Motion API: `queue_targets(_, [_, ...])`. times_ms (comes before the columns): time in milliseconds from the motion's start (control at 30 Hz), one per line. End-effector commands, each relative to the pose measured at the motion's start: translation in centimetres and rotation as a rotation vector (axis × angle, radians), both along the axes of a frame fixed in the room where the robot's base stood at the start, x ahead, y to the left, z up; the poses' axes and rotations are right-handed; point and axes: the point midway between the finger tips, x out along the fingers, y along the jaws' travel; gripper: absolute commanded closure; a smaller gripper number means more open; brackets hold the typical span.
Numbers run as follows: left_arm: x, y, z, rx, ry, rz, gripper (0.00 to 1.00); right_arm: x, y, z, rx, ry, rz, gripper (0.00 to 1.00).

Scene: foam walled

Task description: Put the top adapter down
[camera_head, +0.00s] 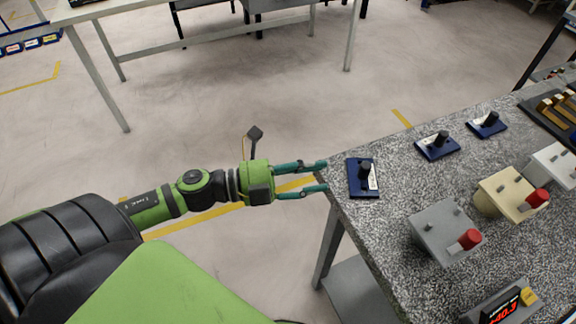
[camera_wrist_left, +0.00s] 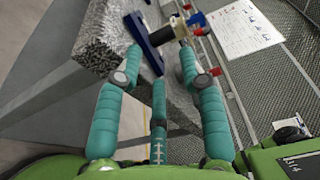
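Three dark blue plates, each with a black upright knob and a white label, lie in a slanting row on the speckled table (camera_head: 390,222). The nearest plate (camera_head: 364,188) is at the left corner, the middle plate (camera_head: 437,150) is further right, and the farthest plate (camera_head: 487,126) is at the back. I cannot tell which is the top adapter. My left gripper (camera_head: 326,177) is open and empty at the table's left edge, just left of the nearest plate. In the left wrist view, a blue plate (camera_wrist_left: 144,42) with a black knob (camera_wrist_left: 162,36) shows beyond the teal fingers. My right gripper is not seen.
A grey box (camera_head: 440,228) and a cream box (camera_head: 505,190), both with red knobs, stand on the table with a white box (camera_head: 553,163) behind. A dark tray (camera_head: 555,112) is at the far right. Open floor lies left of the table.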

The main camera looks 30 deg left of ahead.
Motion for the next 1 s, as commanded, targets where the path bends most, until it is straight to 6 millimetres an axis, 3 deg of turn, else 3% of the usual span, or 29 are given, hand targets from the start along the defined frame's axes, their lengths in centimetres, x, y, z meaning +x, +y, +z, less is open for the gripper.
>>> queue_targets(300, [-2.7,2.9,0.0,-0.002,0.001,0.0,0.6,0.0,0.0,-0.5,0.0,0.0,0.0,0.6])
queue_targets(767, [-3.0,3.9,-0.2,-0.007,0.007,0.015,0.6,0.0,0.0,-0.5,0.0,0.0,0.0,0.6])
queue_targets(867, [-1.8,5.9,-2.3,-0.041,0.066,0.1,0.6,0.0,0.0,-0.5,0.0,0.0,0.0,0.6])
queue_targets(967, [-0.1,9.8,-7.1,-0.114,0.189,0.27,0.6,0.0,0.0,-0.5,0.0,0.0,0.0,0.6])
queue_targets(1000, [0.3,11.7,-9.8,-0.155,0.255,0.355,0.6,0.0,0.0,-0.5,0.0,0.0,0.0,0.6])
